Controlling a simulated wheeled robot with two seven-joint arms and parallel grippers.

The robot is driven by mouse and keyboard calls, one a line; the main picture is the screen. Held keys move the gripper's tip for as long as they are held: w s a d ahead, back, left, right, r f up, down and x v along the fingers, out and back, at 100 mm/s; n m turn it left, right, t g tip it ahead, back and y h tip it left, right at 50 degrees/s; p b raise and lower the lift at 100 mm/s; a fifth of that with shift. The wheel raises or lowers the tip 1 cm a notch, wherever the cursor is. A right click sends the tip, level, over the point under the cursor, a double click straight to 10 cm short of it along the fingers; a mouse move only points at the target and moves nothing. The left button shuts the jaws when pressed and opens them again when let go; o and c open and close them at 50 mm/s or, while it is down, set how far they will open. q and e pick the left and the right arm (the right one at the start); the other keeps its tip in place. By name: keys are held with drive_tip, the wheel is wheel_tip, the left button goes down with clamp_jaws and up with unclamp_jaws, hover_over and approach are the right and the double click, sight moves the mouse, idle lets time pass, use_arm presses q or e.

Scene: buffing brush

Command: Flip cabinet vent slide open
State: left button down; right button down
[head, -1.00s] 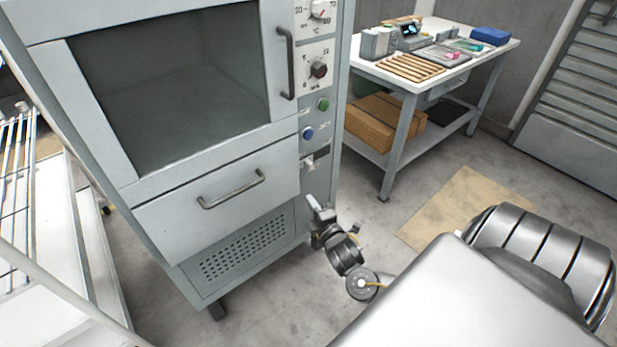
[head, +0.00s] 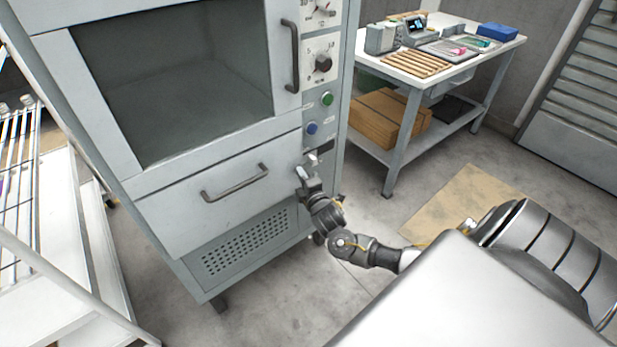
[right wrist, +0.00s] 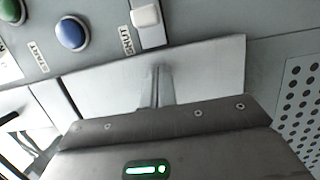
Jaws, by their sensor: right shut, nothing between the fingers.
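The grey cabinet (head: 215,215) stands at the left of the head view. Its vent slide (head: 311,158) is a small pale knob below the blue button, beside a dark slot. In the right wrist view the white slide knob (right wrist: 146,16) sits at the top, next to a label reading SHUT. My right gripper (head: 303,175) is shut and empty, just below the knob in the head view. Its closed fingers (right wrist: 157,82) point toward the knob in the wrist view, with a visible gap between. My left gripper is not in view.
A green button (head: 327,98) and a blue button (head: 312,128) are above the slide. A drawer with a bar handle (head: 235,184) is left of my gripper. A wire rack (head: 20,190) stands at far left, a workbench (head: 450,60) at the back right. Floor between is clear.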

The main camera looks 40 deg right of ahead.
sight(306, 160)
drive_tip(key=d, duration=0.4)
drive_tip(key=shift+s, duration=0.15)
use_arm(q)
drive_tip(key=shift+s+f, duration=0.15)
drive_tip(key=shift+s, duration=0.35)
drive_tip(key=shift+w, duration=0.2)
